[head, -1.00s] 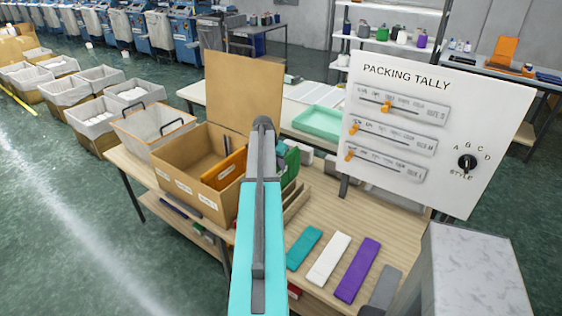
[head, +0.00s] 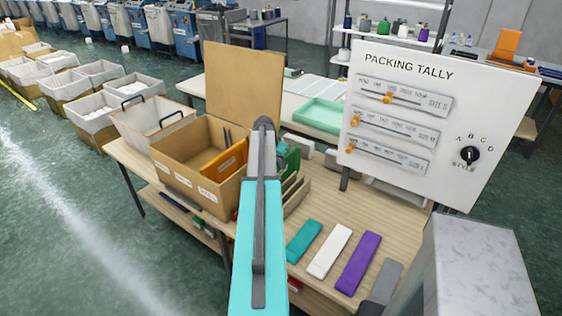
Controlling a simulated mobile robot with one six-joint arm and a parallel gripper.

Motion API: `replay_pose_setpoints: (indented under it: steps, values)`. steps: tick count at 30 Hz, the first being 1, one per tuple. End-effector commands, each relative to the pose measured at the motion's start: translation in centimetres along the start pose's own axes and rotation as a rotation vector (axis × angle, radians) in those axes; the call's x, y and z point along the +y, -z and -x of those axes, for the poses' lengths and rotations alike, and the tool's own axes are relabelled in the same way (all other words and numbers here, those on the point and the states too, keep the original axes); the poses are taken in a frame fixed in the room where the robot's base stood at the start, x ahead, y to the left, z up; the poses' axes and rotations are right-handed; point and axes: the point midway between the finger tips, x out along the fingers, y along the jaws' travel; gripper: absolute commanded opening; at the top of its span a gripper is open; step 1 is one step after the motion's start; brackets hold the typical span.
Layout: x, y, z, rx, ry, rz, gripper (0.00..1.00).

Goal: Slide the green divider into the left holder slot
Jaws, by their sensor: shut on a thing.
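The green divider (head: 291,160) shows as a small upright green patch just right of the end of my arm, partly hidden by it. My gripper (head: 281,148) is mostly hidden behind my arm; only a dark bit shows beside the green, and it is shut on the divider. An open cardboard box (head: 180,181) with white labels on its front stands left of my arm. An orange panel (head: 222,168) stands inside it, near its right side. A tan, slotted-looking piece (head: 297,195) sits on the table right of my arm. I cannot tell which slot is the left holder slot.
Teal (head: 304,241), white (head: 329,251) and purple (head: 357,263) strips and a grey one (head: 386,281) lie at the table's front. The packing tally board (head: 430,120) stands at right. A green tray (head: 319,115) is behind. The wooden tabletop (head: 340,205) between is clear.

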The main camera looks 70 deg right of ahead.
Motion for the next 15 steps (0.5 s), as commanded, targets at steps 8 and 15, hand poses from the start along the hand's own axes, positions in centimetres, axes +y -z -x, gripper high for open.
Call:
replay_pose_setpoints:
  steps: [8,15]
  values:
    - [0.0,-0.4,-1.1,0.000,0.000,-0.001,0.00]
    - [0.0,-0.6,-1.5,0.000,0.000,-0.001,0.00]
